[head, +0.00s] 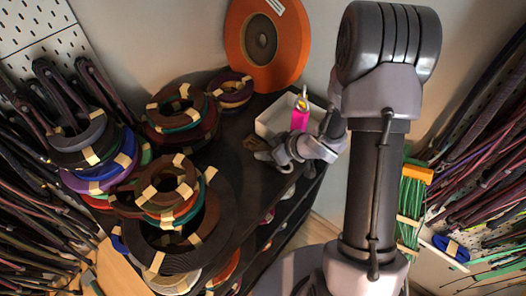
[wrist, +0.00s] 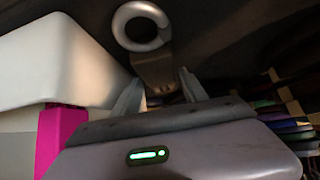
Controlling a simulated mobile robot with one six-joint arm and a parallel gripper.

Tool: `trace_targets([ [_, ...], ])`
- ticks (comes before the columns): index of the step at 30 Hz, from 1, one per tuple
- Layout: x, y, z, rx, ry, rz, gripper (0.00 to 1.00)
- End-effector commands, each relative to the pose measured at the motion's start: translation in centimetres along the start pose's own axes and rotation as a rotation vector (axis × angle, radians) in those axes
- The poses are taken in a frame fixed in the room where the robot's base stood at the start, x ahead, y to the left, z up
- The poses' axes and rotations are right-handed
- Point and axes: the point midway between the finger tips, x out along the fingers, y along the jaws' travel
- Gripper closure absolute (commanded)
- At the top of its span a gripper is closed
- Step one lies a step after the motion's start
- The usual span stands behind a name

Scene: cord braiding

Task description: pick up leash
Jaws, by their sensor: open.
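The leash seems to be the brown strap (wrist: 154,70) with a thick grey metal ring (wrist: 140,44) at its far end, lying on a dark surface in the wrist view. My gripper (wrist: 160,88) is open, with one finger on each side of the strap and the ring beyond the tips. I cannot tell whether either finger touches the strap. The strap's near part is hidden behind my gripper body. In the head view, my gripper (head: 264,156) is low over the dark shelf top beside a small brown piece (head: 253,143), probably the same strap.
A white bin (head: 267,124) with a pink item (head: 300,115) stands close behind my gripper; its wall also shows at left in the wrist view (wrist: 70,62). Stacked cord coils (head: 170,190) fill the shelf at left. An orange spool (head: 280,45) stands behind.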

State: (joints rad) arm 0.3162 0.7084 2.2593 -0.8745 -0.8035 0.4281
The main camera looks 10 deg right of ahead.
Motion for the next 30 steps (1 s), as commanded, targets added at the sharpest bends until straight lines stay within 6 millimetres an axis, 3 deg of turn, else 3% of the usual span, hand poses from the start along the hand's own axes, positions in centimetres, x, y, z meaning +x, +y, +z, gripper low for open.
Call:
trace_targets([
  [3, 1.2, 0.0, 0.0, 0.000, 0.000, 0.000, 0.49],
  [9, 1.2, 0.0, -0.1, 0.000, 0.001, 0.001, 0.49],
  [17, 1.2, 0.0, -0.1, 0.000, 0.000, 0.001, 1.00],
  [25, 1.0, 0.0, -0.3, -0.001, 0.001, 0.001, 1.00],
  [30, -2.0, 0.1, -3.4, -0.003, 0.004, 0.003, 1.00],
])
